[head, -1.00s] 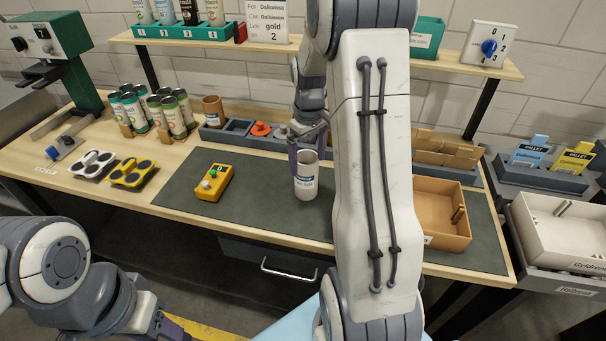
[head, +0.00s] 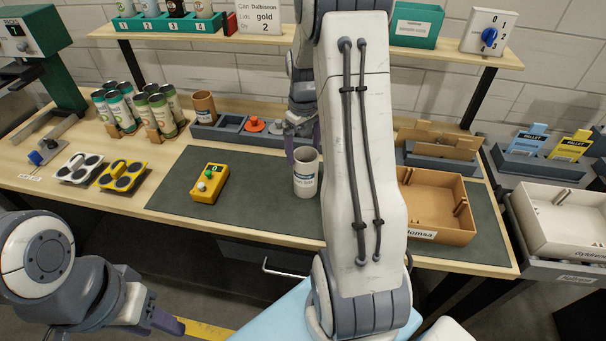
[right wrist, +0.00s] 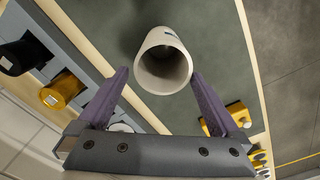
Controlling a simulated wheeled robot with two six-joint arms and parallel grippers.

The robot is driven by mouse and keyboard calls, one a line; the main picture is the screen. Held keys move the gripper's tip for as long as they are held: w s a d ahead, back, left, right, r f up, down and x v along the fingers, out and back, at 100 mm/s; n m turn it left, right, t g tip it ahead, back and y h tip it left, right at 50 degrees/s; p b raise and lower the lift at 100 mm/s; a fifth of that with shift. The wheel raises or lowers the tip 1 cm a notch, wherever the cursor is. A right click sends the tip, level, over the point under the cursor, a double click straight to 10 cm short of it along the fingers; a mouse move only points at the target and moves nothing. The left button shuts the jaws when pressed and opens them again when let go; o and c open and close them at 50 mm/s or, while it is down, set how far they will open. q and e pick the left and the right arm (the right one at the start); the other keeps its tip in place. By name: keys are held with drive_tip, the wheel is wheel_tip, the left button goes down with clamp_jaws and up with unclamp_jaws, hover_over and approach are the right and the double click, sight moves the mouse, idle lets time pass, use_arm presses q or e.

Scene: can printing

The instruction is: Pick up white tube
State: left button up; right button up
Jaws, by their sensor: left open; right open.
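The white tube (head: 306,178) stands upright on the dark mat, with a blue label on its side. In the right wrist view the tube (right wrist: 163,65) shows its open round end, just beyond and between the fingertips. My right gripper (head: 303,142) is open and empty, at the far side of the tube near its top; part of it is hidden by my right arm. Its two purple fingers (right wrist: 160,78) are spread in the right wrist view. My left gripper (head: 168,322) is low at the left, away from the table top, open and empty.
A yellow button box (head: 209,184) sits on the mat left of the tube. A grey tray (head: 206,131) with coloured lids lies behind it. A brown box (head: 437,235) stands to the right. Several cans and a brown cup (head: 203,106) stand at the back left.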

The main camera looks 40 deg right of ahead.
sight(304, 158)
wheel_tip(304, 158, down, 4)
drive_tip(key=shift+r, duration=0.2)
drive_tip(key=f+p, duration=0.1)
drive_tip(key=f, duration=0.1)
drive_tip(key=s+f+p, duration=0.1)
drive_tip(key=f, duration=0.1)
drive_tip(key=shift+a+f, duration=0.15)
drive_tip(key=shift+f, duration=0.55)
drive_tip(key=c, duration=1.2)
